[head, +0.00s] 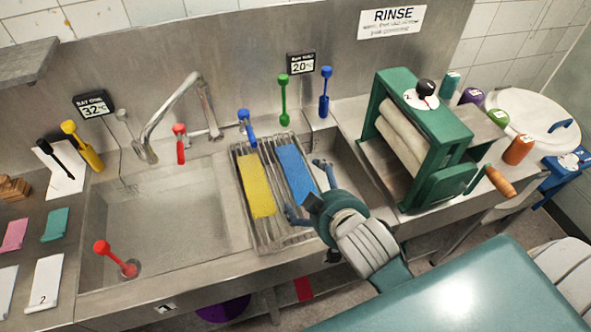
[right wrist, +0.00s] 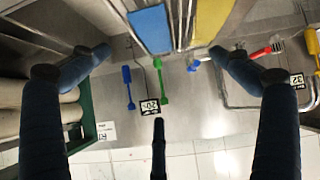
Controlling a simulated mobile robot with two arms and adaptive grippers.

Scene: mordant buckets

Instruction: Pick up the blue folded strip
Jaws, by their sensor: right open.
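The blue folded strip (head: 293,168) lies flat on a metal rack (head: 246,231) across the sink, right of a yellow strip (head: 256,186). My right gripper (head: 306,188) is open, with its fingers spread around the near right part of the blue strip; contact cannot be told. In the right wrist view, the blue strip (right wrist: 152,28) is at the top between the open fingers of my right gripper (right wrist: 160,53), with the yellow strip (right wrist: 208,22) to its right. My left gripper is not in view.
A green roller wringer (head: 423,135) stands right of the sink. A faucet (head: 180,105) rises behind it. Red (head: 115,260), blue and green handled tools stand around the basins. The left basin (head: 165,215) is mostly clear. A teal surface (head: 470,295) is at the front right.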

